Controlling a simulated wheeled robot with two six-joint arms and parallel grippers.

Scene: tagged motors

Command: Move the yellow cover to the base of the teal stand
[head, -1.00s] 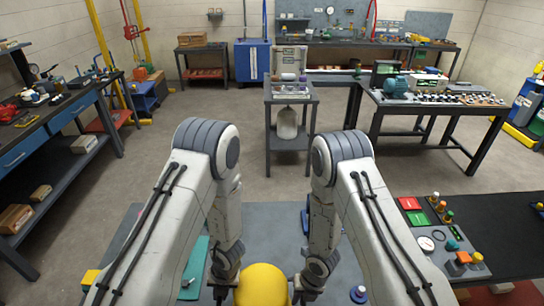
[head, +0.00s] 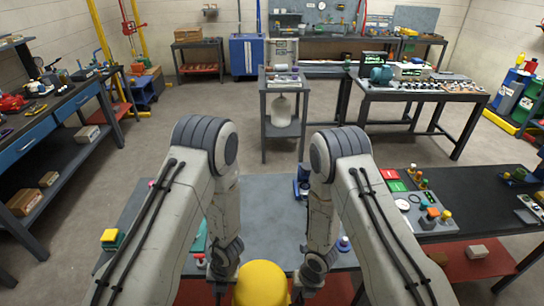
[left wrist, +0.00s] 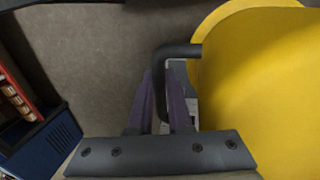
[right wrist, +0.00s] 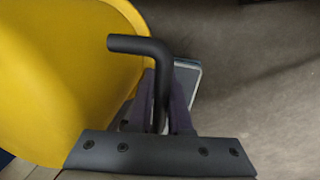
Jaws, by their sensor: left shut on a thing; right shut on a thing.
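The yellow cover (head: 262,284) is at the bottom middle of the head view, held between my two arms. My left gripper (left wrist: 160,95) is shut on a dark bent handle (left wrist: 178,51) on the cover's side. My right gripper (right wrist: 163,95) is shut on the matching dark handle (right wrist: 140,45) on the other side. The cover fills the right of the left wrist view (left wrist: 265,90) and the left of the right wrist view (right wrist: 65,75). A teal surface (head: 200,237) shows beside my left arm on the near table, mostly hidden; I cannot tell if it is the stand.
The grey near table (head: 268,215) lies ahead of the cover. A yellow-topped teal block (head: 111,239) sits at its left and small blue-based parts (head: 344,244) at its right. A dark bench (head: 470,190) with controls stands right. Floor beyond is open.

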